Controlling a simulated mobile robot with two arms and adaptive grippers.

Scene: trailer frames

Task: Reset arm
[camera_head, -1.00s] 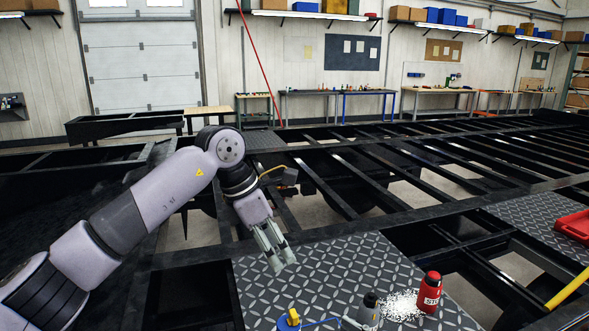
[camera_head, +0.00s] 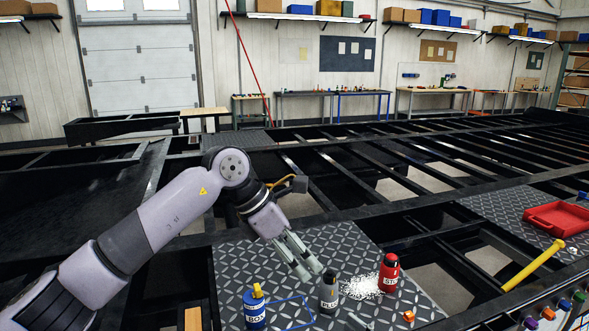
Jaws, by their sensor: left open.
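My left gripper (camera_head: 306,266) hangs over the diamond-plate panel (camera_head: 345,238), its fingers pointing down and to the right. It is open and holds nothing. Its fingertips show just above and left of a grey bottle (camera_head: 329,293); I cannot tell the gap in depth. A red bottle (camera_head: 388,273) stands upright to the right, beside a scatter of white bits (camera_head: 359,287). A blue bottle with a yellow top (camera_head: 255,308) stands at the panel's front left. My right gripper is not in view.
Black trailer frame rails (camera_head: 420,170) with open gaps surround the panel. A second panel at right bears a red tray (camera_head: 558,219); a yellow bar (camera_head: 533,265) lies nearby. A blue outlined shape (camera_head: 292,312), a small silver tool and an orange piece (camera_head: 408,316) lie in front.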

